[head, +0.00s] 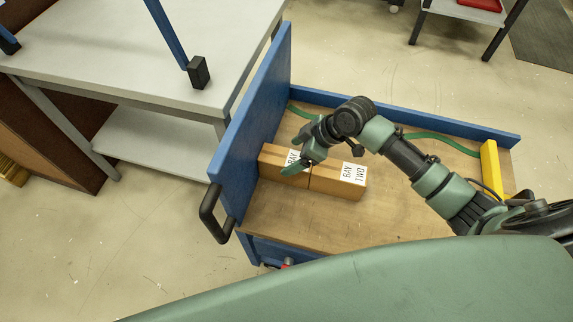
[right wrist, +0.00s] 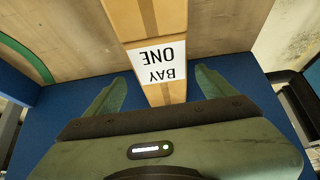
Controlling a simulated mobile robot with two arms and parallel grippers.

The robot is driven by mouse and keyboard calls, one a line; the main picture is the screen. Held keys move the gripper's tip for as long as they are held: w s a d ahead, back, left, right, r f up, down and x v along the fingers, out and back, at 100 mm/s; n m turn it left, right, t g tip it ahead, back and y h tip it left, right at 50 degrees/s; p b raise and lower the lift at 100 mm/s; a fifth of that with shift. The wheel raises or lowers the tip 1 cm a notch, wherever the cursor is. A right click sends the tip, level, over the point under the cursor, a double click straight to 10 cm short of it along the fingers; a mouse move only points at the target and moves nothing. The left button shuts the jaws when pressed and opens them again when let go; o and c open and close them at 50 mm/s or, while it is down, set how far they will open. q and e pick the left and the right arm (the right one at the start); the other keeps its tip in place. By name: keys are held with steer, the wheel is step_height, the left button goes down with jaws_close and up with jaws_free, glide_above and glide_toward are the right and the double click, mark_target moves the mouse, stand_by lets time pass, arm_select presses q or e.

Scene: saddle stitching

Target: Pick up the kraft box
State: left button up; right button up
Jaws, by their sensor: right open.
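Two brown kraft boxes lie end to end on the wooden cart deck against the blue end panel. The left box (head: 270,161) has a white label partly hidden by my gripper; the right wrist view shows this box (right wrist: 174,93) with its label reading "BAY ONE". The right box (head: 325,181) is labelled "BAY TWO", and its end (right wrist: 146,18) appears at the top of the right wrist view. My right gripper (head: 300,163) is open above the BAY ONE box, with its fingers (right wrist: 160,92) on either side of it in the picture. Contact cannot be told. My left gripper is out of view.
The cart has a tall blue end panel (head: 257,100), a low blue back rail (head: 440,119) and a black handle (head: 210,213). A green hose (head: 443,140) and a yellow post (head: 490,165) are at the right. A grey table (head: 110,55) stands left. The front deck is bare.

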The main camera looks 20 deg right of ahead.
mark_target(281, 162)
steer(key=x, duration=0.6)
steer(key=shift+a+f, duration=0.25)
steer(key=shift+a, duration=0.1)
jaws_close()
steer(key=shift+w+r, duration=0.1)
